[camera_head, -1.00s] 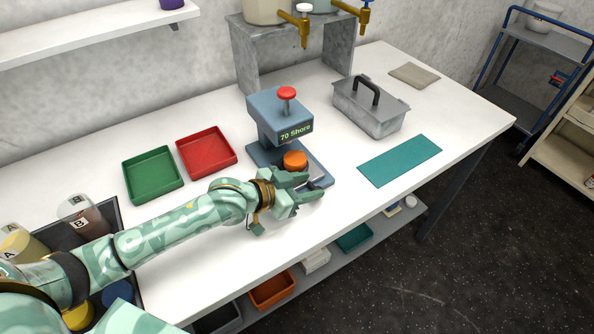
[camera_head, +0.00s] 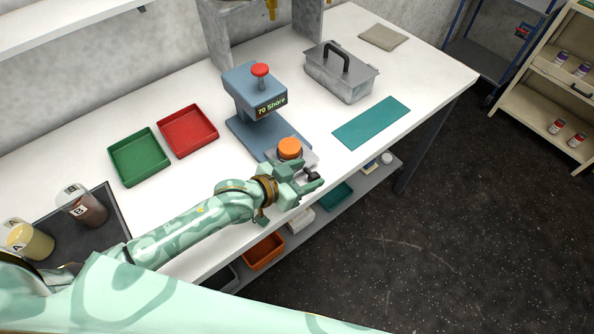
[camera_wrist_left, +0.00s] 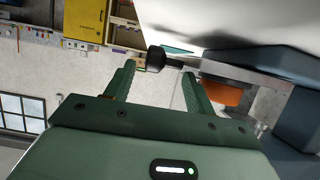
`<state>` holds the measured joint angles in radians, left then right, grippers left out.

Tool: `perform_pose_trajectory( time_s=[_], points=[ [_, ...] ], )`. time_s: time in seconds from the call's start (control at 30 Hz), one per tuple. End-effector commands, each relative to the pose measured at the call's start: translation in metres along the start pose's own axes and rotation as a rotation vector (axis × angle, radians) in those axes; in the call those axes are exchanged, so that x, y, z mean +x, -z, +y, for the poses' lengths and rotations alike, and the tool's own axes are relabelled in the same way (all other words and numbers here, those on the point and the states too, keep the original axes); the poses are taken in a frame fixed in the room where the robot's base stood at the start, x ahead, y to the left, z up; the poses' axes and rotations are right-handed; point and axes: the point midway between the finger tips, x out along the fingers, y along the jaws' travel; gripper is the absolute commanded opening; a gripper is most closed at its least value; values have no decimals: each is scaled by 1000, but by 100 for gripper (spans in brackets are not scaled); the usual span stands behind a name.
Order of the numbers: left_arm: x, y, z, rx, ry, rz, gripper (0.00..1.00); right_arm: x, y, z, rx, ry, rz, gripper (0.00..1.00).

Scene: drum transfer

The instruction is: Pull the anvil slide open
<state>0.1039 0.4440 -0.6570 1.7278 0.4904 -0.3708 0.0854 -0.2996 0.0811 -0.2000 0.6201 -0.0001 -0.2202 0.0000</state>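The blue-grey press (camera_head: 252,95) stands on the table with a red knob on top and a display reading "70 Shore". Its anvil slide (camera_head: 306,160) sticks out at the front, carrying an orange disc (camera_head: 289,148), clear of the press head. The slide's black handle knob (camera_head: 312,176) is at the table's front edge. My left gripper (camera_head: 307,183) is at that knob. In the left wrist view the knob (camera_wrist_left: 155,58) shows between the spread fingertips (camera_wrist_left: 159,73), with visible gaps beside it. My right gripper is not in view.
A green tray (camera_head: 139,158) and a red tray (camera_head: 187,131) lie left of the press. A teal mat (camera_head: 371,123) and a grey lidded box (camera_head: 341,76) are to the right. A lower shelf (camera_head: 245,274) with small bins runs below the front edge.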

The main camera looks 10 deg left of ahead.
Motion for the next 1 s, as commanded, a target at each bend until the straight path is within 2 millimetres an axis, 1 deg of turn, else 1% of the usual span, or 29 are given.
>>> perform_pose_trajectory(
  time_s=[0.03, 0.17, 0.27, 0.37, 0.6, 0.7, 0.83, 0.9, 1.0],
  points=[
    [0, -3, 2, -2, -3, -6, 52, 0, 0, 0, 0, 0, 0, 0],
    [-4, -3, 1, -1, -2, -8, 52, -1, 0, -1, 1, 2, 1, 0],
    [-16, -2, 1, 0, -2, -7, 52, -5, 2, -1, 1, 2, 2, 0],
    [-38, -1, 1, 0, -1, -7, 52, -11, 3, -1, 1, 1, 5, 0],
    [-104, 0, 1, 0, -1, -6, 52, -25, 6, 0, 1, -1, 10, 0],
    [-128, -1, 1, 1, -1, -6, 52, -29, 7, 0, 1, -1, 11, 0],
    [-149, 0, 1, 0, 0, -4, 52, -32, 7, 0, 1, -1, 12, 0],
    [-157, 0, 1, 0, -1, -2, 52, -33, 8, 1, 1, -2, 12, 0],
    [-162, 0, 1, -1, -1, -1, 52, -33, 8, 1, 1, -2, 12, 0]
  ],
)
